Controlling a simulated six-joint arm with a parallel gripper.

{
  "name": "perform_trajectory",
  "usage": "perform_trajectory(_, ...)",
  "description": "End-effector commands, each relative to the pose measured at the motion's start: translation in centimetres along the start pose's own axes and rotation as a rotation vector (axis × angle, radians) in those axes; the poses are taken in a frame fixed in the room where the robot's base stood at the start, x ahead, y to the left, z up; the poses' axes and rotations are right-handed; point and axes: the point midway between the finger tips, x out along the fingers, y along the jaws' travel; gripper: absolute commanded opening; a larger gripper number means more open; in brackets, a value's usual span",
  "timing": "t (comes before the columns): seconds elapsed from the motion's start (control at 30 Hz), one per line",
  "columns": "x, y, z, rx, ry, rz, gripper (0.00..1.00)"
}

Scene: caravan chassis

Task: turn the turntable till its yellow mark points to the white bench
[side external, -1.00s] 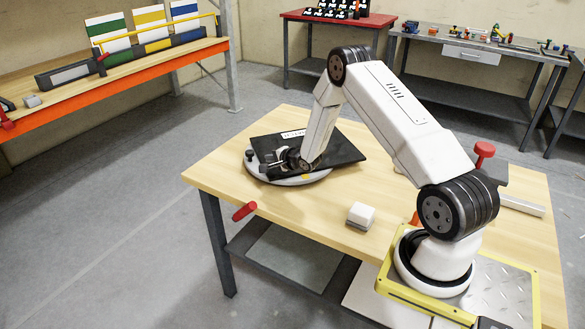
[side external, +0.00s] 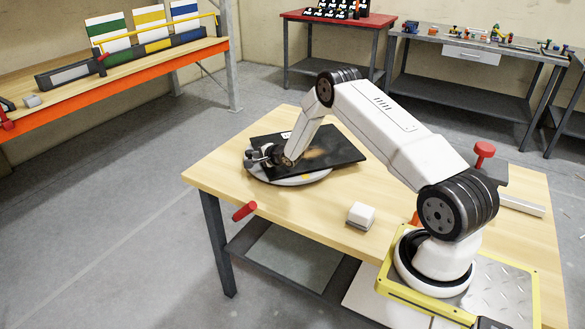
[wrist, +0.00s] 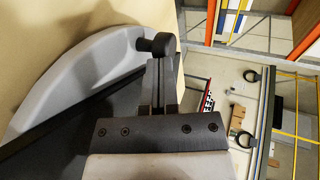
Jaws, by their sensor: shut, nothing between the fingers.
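The turntable is a pale grey disc (side external: 285,181) on the wooden table, with a black rectangular plate (side external: 335,150) lying over it. Its small yellow mark (side external: 306,176) is on the rim facing the camera. A black knob stands on the disc's left edge; it shows in the wrist view (wrist: 158,43). My gripper (side external: 256,156) is shut and empty, low over the disc's left side. In the wrist view its fingertips (wrist: 160,66) are right beside the knob; I cannot tell whether they touch. No bench in view is clearly white.
A white block (side external: 361,215) lies on the table near my base. A red handle (side external: 244,211) juts from the table's front edge. An orange-edged bench (side external: 110,75), a red-topped bench (side external: 340,17) and a grey bench (side external: 480,42) stand apart from the table.

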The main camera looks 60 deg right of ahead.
Motion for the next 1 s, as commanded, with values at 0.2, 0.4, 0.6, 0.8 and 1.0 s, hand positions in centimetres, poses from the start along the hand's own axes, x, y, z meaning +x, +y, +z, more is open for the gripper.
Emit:
perform_trajectory(0.2, 0.02, 0.01, 0.02, 0.0, 0.0, 0.0, 0.0)
perform_trajectory(0.4, 0.04, -0.01, 0.02, 0.0, 0.002, 0.0, 0.0)
perform_trajectory(0.6, 0.26, -0.09, 0.01, 0.006, 0.016, 0.001, 0.0)
perform_trajectory(0.8, 0.53, -0.2, -0.04, 0.016, 0.036, 0.0, 0.0)
perform_trajectory(1.0, 0.7, -0.3, -0.1, 0.021, 0.049, 0.0, 0.0)
